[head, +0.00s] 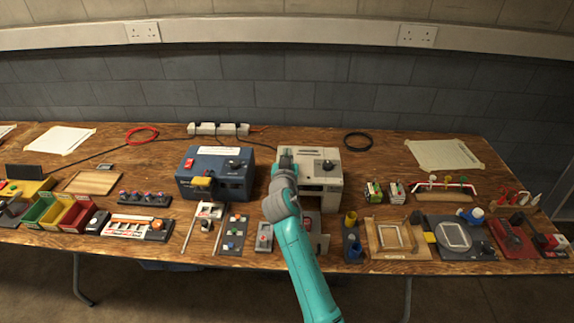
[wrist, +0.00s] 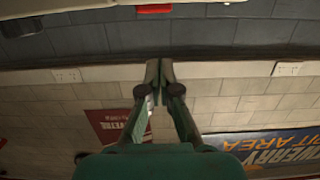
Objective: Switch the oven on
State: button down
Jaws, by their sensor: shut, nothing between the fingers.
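A cream box-shaped appliance (head: 322,178) with a dark front opening stands near the middle of the table; it looks like the oven. A dark knob (head: 328,165) shows on its top right. My arm crosses in front of its left side and hides part of it. My gripper (head: 285,155) is over or in front of its upper left part; I cannot tell if it touches. In the wrist view my gripper (wrist: 160,65) has its two fingers together, with nothing between them. That view shows mostly wall and no oven.
A blue box (head: 215,175) with a red switch and dark knob stands just left of the cream one. A power strip (head: 218,129) lies behind it. Small trays and fixtures crowd the table's front. A black cable ring (head: 357,141) lies behind right, with bare wood around it.

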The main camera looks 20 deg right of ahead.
jog(key=shift+w+f, duration=0.1)
jog(key=shift+f, duration=1.85)
jog(key=shift+d, duration=0.1)
jog(key=shift+w+f+g, duration=0.1)
jog(key=shift+f+g, duration=0.15)
jog(key=shift+g, duration=0.15)
jog(key=shift+w+r, duration=0.15)
jog(key=shift+r, duration=0.45)
notch_tip(320, 180, up, 3)
jog(key=shift+w+d+f, duration=0.1)
jog(key=shift+w+f, duration=0.05)
jog(key=shift+f, duration=0.05)
jog(key=r+v, duration=0.2)
jog(key=v, duration=0.8)
jog(key=shift+w+d+r, duration=0.15)
jog(key=shift+w+d, duration=0.05)
